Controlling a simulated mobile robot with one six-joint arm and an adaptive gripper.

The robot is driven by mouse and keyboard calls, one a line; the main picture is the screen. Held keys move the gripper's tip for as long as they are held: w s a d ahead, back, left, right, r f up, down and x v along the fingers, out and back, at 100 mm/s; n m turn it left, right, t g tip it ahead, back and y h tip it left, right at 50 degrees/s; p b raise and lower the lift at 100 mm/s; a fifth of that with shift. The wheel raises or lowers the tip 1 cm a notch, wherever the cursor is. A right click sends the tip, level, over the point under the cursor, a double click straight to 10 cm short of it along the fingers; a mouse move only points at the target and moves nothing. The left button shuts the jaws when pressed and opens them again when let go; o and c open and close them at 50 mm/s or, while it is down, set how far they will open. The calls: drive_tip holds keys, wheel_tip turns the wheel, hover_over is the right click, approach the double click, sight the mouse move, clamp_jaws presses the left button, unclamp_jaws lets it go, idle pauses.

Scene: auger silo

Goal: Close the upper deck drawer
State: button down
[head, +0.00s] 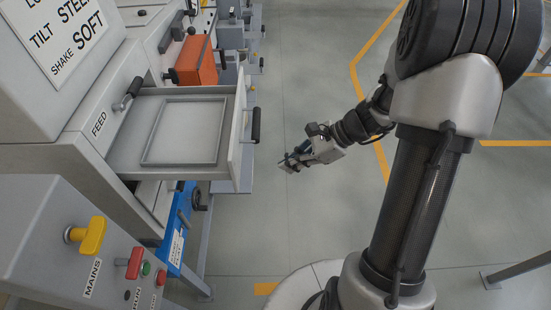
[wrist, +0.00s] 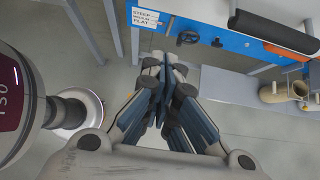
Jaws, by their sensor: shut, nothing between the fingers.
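The upper deck drawer (head: 238,140) is pulled out to the right from the grey machine in the head view. Its front panel carries a black bar handle (head: 256,125), and a shallow rectangular frame (head: 185,132) lies on its floor. My gripper (head: 287,163) is to the right of the drawer front, apart from the handle, with its fingers pointing left towards the machine. In the wrist view the fingers of my gripper (wrist: 165,78) are shut together with nothing between them. A black bar at the upper right of the wrist view may be the drawer handle.
A FEED panel with a lever (head: 128,93) is left of the drawer. An orange block (head: 196,62) stands behind it. A control box with a yellow MAINS switch (head: 92,236) is in front. A blue beam (wrist: 215,35) runs below.

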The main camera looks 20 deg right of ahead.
drive_tip(key=a+r+x, duration=0.1)
drive_tip(key=r+x, duration=0.1)
drive_tip(key=x, duration=0.9)
drive_tip(key=shift+w+a, duration=0.4)
drive_tip(key=shift+a, duration=0.15)
drive_tip(key=shift+a+f, duration=0.1)
drive_tip(key=shift+f, duration=0.05)
drive_tip(key=w+a+b, duration=0.1)
drive_tip(key=w+a, duration=0.2)
drive_tip(key=a, duration=0.6)
drive_tip(key=w+a+b, duration=0.1)
drive_tip(key=w+a, duration=0.2)
drive_tip(key=a, duration=0.6)
drive_tip(key=w+a+b, duration=0.1)
drive_tip(key=w+a, duration=0.2)
drive_tip(key=a, duration=0.7)
drive_tip(key=shift+a, duration=0.1)
